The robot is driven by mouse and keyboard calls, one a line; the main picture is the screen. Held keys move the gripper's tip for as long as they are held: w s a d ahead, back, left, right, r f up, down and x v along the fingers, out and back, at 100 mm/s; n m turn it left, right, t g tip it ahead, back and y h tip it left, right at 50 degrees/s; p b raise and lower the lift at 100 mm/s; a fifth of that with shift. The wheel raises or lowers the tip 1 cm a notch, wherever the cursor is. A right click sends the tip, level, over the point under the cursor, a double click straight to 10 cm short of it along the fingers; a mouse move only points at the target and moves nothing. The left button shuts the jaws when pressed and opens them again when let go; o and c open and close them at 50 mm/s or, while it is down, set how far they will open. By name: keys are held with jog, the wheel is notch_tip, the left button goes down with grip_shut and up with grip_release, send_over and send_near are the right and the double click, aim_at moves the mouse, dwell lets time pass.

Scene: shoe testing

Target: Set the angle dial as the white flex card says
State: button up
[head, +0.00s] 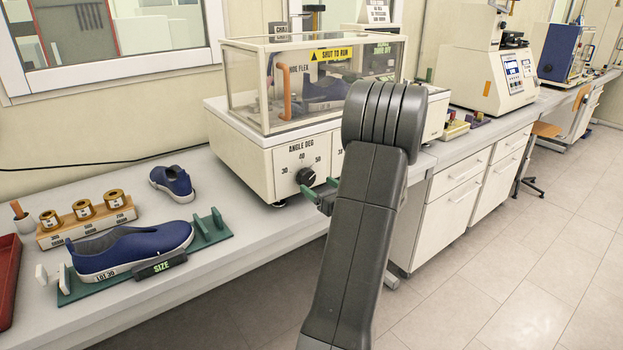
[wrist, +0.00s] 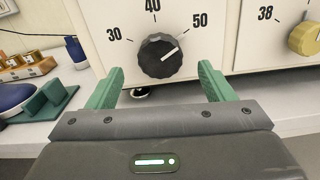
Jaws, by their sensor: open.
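The black angle dial (head: 306,176) is on the front of the cream flex machine (head: 250,165), under the words "ANGLE DEG". In the wrist view the dial (wrist: 160,56) has marks 30, 40 and 50. Its white pointer line slants up and right, on the 50 side; the exact reading is unclear. My gripper (wrist: 160,85) is open and empty, its green fingers apart, just in front of and below the dial. In the head view my gripper (head: 322,192) is partly hidden by my arm. I cannot identify the white flex card for certain; a white sign (head: 378,11) behind is too small to read.
A clear cover (head: 310,90) marked "SHUT TO RUN" tops the machine. A yellow knob (wrist: 305,38) near a 38 mark sits right of the dial. Blue shoes (head: 130,248), a green stand (head: 205,235) and brass weights (head: 83,209) lie on the bench at left.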

aim_at(309, 179)
jog(key=shift+p+x, duration=0.3)
jog(key=shift+x, duration=2)
jog(key=shift+c, duration=0.2)
jog(key=c, duration=0.9)
